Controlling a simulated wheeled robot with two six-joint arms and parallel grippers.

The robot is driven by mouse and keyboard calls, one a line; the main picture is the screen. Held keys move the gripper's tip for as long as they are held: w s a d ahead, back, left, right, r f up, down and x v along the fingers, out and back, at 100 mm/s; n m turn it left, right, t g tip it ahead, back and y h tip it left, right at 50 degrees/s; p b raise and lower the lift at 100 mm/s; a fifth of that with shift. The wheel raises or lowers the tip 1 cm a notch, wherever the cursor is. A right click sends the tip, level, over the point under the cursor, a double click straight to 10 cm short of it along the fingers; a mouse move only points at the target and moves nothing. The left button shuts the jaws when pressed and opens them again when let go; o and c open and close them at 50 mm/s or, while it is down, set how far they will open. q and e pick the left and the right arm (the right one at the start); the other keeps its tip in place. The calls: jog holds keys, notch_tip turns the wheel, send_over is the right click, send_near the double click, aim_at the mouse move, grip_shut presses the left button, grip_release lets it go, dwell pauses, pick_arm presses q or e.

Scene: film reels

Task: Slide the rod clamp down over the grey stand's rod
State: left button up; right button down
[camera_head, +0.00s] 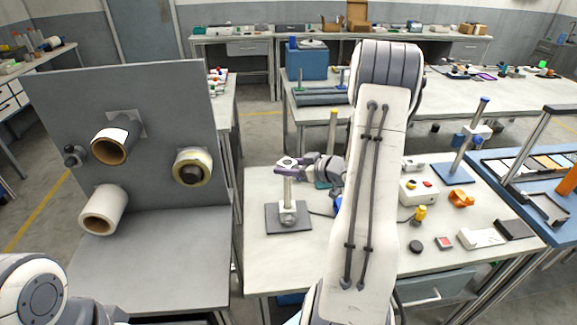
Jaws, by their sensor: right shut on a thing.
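The grey stand has a flat dark grey base (272,222) and an upright pale rod (288,188) on the table, with a whitish block (289,214) at the rod's foot. My right gripper (307,165) reaches in from the right at the height of the rod's top. It is shut on the rod clamp (287,161), a small pale piece with a dark round opening. The clamp shows right at the rod's top end; I cannot tell whether the rod is inside it. My left gripper is out of view; only part of my left arm shows at the lower left.
A stand with a yellow-tipped rod (333,128) is close behind my right gripper. A blue stand (453,173) with a clamp on its rod is at right. A switch box (419,192) and an orange piece (461,198) lie nearby. A grey panel with rolls (102,209) stands left.

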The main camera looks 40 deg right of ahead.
jog(key=b, duration=0.3)
send_over(291, 202)
jog(key=w, duration=0.1)
jog(key=shift+a+f, duration=0.15)
jog(key=shift+f, duration=0.95)
jog(key=shift+a+f, duration=0.15)
jog(key=shift+f, duration=0.9)
jog(key=shift+f+b, duration=1.5)
jog(key=shift+f, duration=0.95)
jog(key=shift+f+b, duration=1.7)
jog(key=shift+f, duration=0.85)
jog(key=shift+c, duration=0.8)
grip_release()
jog(key=shift+s, duration=0.1)
